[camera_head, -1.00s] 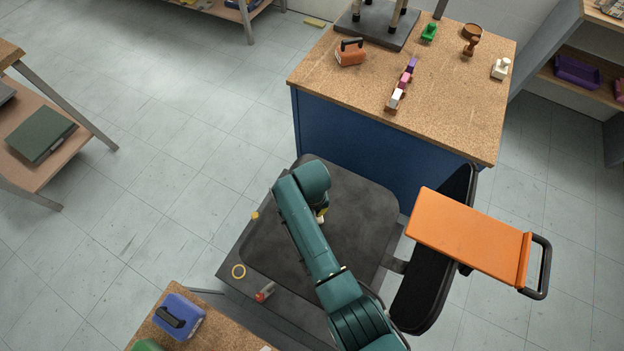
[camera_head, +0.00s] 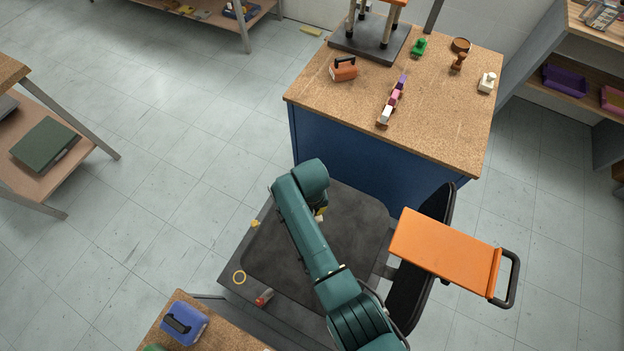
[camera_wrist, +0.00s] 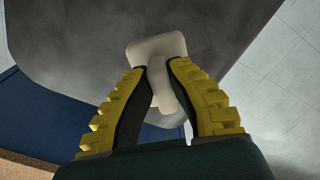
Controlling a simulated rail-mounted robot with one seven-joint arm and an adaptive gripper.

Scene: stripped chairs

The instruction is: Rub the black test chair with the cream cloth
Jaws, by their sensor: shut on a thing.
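The black test chair has a wide dark seat (camera_head: 352,235) in the head view, with its upright backrest (camera_head: 405,300) on the right. My gripper (camera_wrist: 158,74) is shut on the cream cloth (camera_wrist: 157,47), a pale flat pad with a narrow part between the fingertips. The cloth lies over the dark seat surface (camera_wrist: 80,35) in the wrist view; whether it touches is unclear. In the head view my arm hides most of the gripper, and a small pale bit shows beside it above the seat.
An orange panel with a black handle (camera_head: 450,253) overlaps the backrest. A blue cork-topped bench (camera_head: 440,110) stands behind the chair, bearing small items. Open floor (camera_head: 150,190) lies left.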

